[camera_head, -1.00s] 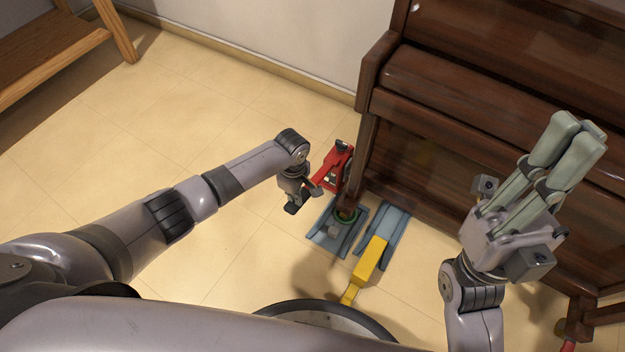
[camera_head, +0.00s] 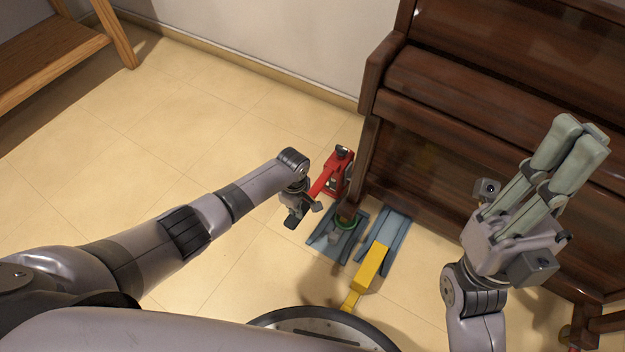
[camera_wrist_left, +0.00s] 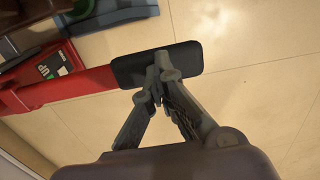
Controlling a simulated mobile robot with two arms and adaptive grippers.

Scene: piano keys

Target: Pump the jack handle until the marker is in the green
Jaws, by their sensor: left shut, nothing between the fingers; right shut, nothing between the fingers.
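The red jack (camera_head: 338,178) stands on the floor by the piano's near left leg. My left gripper (camera_head: 293,218) is at the handle's outer end. In the left wrist view its closed fingertips (camera_wrist_left: 163,72) overlap the black grip, with nothing between them; I cannot tell whether they touch it. My right gripper (camera_head: 580,135) is shut and empty, raised in front of the piano. I cannot make out the marker.
The brown piano (camera_head: 470,120) fills the right side. A wooden bench (camera_head: 50,45) stands at upper left. The floor (camera_head: 180,130) left of the jack is clear.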

